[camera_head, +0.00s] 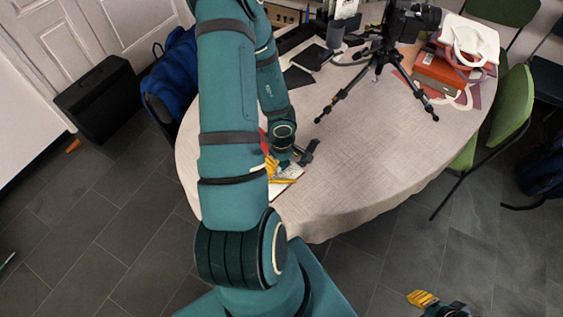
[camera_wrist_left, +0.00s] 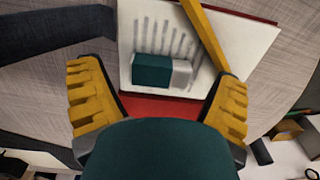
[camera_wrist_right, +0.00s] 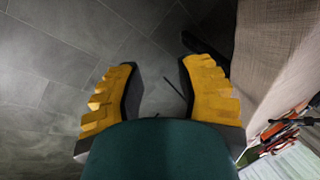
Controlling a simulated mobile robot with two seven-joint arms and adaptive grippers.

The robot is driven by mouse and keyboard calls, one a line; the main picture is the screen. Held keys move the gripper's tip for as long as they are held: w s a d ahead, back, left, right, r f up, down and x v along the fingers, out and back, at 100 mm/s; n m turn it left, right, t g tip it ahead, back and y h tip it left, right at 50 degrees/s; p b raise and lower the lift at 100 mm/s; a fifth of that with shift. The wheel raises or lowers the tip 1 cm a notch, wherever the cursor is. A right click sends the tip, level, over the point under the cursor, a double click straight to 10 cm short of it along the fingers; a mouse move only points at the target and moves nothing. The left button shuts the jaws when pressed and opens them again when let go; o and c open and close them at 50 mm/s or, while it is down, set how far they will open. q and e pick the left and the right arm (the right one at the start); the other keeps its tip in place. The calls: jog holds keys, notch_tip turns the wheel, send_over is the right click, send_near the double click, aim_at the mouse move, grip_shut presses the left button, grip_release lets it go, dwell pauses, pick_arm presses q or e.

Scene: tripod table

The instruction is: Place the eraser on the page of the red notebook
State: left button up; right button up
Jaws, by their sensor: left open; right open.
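The red notebook lies open on the table, its white page (camera_wrist_left: 150,25) with grey strokes and red edge (camera_wrist_left: 160,108) showing in the left wrist view. The eraser (camera_wrist_left: 152,68), with a teal sleeve and a white end (camera_wrist_left: 181,75), lies on that page. My left gripper (camera_wrist_left: 157,85) is open, its yellow fingers on either side of the eraser and apart from it. In the head view my left gripper (camera_head: 284,171) is over the table's near left edge and hides the eraser; part of the page (camera_head: 291,173) shows. My right gripper (camera_wrist_right: 158,85) is open and empty above the floor.
A yellow bar (camera_wrist_left: 204,38), perhaps a pencil, lies across the page close to the eraser. A black tripod (camera_head: 381,65) stands on the round table (camera_head: 350,150). Orange boxes and a white bag (camera_head: 470,40) are at the back right. The table's near middle is clear.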

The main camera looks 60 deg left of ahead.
aim_at(281, 164)
pick_arm(q)
notch_tip(281, 164, up, 12)
jog(key=p, duration=0.9)
jog(key=shift+f, duration=0.15)
pick_arm(e)
notch_tip(281, 164, up, 10)
jog(key=w, duration=0.2)
jog(key=shift+d+t, duration=0.25)
jog(key=shift+t, duration=0.05)
pick_arm(q)
jog(key=w+d+f+m+t, duration=0.1)
jog(key=w+d+f+m, duration=0.1)
jog(key=w+d+m, duration=0.4)
jog(key=w+d+f+m+t, duration=0.15)
jog(key=d+m, duration=0.25)
jog(key=d, duration=0.5)
jog(key=d+m+h, duration=0.3)
jog(key=d+m, duration=0.5)
jog(key=d, duration=0.9)
jog(key=shift+r+h, duration=0.15)
jog(key=shift+h, duration=0.25)
pick_arm(e)
jog(key=shift+f, duration=0.15)
